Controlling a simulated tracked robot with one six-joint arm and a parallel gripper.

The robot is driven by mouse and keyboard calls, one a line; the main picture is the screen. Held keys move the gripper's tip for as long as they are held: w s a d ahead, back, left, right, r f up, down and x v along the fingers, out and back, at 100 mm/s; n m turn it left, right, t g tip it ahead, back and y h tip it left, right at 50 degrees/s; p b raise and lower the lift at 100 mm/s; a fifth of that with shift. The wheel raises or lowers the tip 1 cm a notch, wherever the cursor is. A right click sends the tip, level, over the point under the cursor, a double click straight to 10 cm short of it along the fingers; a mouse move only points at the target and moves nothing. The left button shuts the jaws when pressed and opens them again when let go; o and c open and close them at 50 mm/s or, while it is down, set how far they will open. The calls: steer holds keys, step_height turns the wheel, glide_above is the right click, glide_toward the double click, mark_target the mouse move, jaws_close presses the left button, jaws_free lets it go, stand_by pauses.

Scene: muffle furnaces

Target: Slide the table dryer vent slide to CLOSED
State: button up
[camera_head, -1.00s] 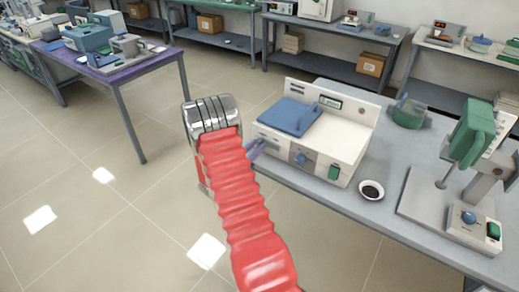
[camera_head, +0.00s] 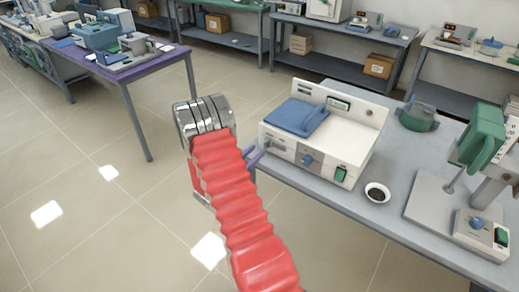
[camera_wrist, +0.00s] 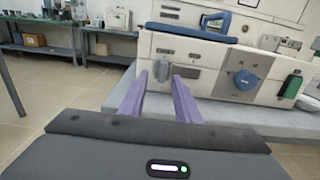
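The table dryer (camera_head: 330,135) is a white box with a blue lid (camera_head: 297,116), standing on the grey table. In the wrist view its white front panel (camera_wrist: 212,62) fills the upper right, with a blue knob (camera_wrist: 246,80) and a green switch (camera_wrist: 290,86). Small dark marks (camera_wrist: 165,51) show on the panel's left part; I cannot tell for sure which is the vent slide or its setting. My gripper (camera_wrist: 159,76) has two purple fingers, apart and empty, pointing at the panel's left part. In the head view my gripper (camera_head: 255,157) is just left of the dryer's front.
A dark-filled white dish (camera_head: 377,193) sits right of the dryer. A green-headed stand device (camera_head: 480,145) is farther right. A green round item (camera_head: 417,117) is behind the dish. The grey table edge (camera_wrist: 205,118) runs below the fingers. Open tiled floor lies to the left.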

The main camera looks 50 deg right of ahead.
steer(key=a, duration=0.9)
steer(key=shift+s, duration=0.45)
